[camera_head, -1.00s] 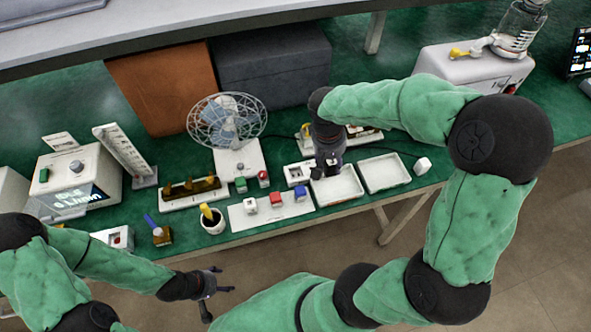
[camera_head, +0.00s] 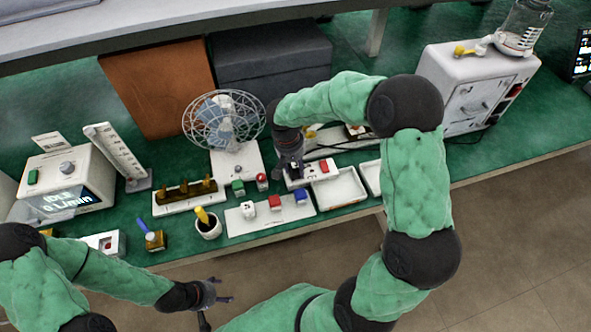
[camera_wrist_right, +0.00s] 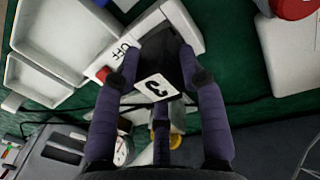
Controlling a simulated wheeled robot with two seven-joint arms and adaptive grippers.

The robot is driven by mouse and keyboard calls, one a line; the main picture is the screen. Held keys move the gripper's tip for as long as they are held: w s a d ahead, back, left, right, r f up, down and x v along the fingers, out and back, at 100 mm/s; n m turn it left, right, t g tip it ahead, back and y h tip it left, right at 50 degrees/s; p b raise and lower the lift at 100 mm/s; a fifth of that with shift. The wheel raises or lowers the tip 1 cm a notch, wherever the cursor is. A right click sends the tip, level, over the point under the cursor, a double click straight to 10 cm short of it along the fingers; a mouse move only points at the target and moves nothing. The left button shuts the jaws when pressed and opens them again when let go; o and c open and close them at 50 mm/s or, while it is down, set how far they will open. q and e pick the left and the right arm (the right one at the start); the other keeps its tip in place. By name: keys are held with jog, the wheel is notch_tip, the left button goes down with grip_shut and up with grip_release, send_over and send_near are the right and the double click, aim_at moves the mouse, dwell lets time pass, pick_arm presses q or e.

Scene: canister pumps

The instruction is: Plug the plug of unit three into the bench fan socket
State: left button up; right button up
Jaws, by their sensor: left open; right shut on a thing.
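My right gripper (camera_wrist_right: 163,92) is shut on a black plug (camera_wrist_right: 161,60) with a white tag marked 3. It holds the plug at the white bench fan socket (camera_wrist_right: 182,20), which has an OFF label and a red switch. The plug covers part of the socket, so I cannot tell whether it is seated. In the head view, my right gripper (camera_head: 290,168) is over the left part of the socket (camera_head: 319,177), right of the bench fan (camera_head: 222,122). My left gripper (camera_head: 222,292) is open and empty, off the bench's front edge.
White trays (camera_head: 345,198) lie right of the socket. A white strip (camera_head: 240,219) with coloured blocks and a black-filled cup (camera_head: 208,232) are in front of the fan. A white unit with a glass jar (camera_head: 480,88) stands at the right. A dark cable (camera_head: 465,141) runs along the bench.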

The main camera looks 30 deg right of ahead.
aim_at(295, 171)
notch_tip(295, 171, down, 2)
jog(key=shift+f, duration=0.1)
jog(key=shift+r, duration=0.2)
jog(key=shift+f, duration=0.1)
jog(key=shift+s+f+b, duration=0.15)
jog(key=shift+f+b, duration=0.15)
jog(key=shift+b, duration=0.2)
jog(key=o, duration=1.3)
jog(key=shift+f, duration=0.1)
jog(key=shift+c, duration=0.2)
jog(key=shift+f, duration=0.1)
